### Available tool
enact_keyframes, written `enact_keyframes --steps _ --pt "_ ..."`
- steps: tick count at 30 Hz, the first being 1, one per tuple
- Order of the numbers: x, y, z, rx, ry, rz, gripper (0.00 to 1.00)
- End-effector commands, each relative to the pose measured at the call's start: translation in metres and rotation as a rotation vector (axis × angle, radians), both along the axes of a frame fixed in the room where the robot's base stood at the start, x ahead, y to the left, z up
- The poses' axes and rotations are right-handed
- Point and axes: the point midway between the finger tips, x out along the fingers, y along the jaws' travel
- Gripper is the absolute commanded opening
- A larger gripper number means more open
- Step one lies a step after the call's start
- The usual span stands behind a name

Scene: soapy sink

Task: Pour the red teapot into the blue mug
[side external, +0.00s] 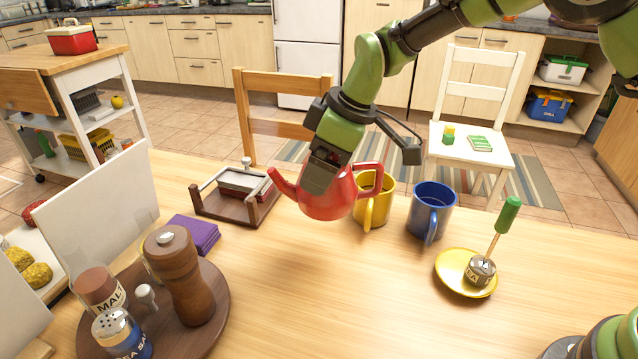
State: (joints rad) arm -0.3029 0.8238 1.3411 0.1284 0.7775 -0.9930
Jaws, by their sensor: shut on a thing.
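The red teapot (323,203) is held in my gripper (325,172), above the table and roughly upright. Its spout points left and its handle is on the right. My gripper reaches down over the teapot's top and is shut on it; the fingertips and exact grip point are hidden. The blue mug (431,212) stands upright on the table, right of the teapot, with its handle toward the camera. The yellow mug (373,201) stands between them, partly behind the teapot's handle.
A yellow saucer (452,265) with a small tin and a green-handled tool is right of the blue mug. A wooden tray (202,340) with a pepper mill and shakers is at front left. Purple napkins (195,235) lie behind it. The front middle of the table is clear.

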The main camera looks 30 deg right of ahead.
Motion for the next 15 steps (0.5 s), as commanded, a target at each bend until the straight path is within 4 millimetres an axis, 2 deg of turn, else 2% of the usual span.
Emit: enact_keyframes --steps 5,10,15 --pt "0.015 -0.045 0.013 -0.012 -0.002 0.107 0.44" --pt "0.025 -0.114 0.028 -0.037 -0.001 0.283 0.44" --pt "0.02 -0.188 0.047 -0.068 -0.003 0.462 0.44"
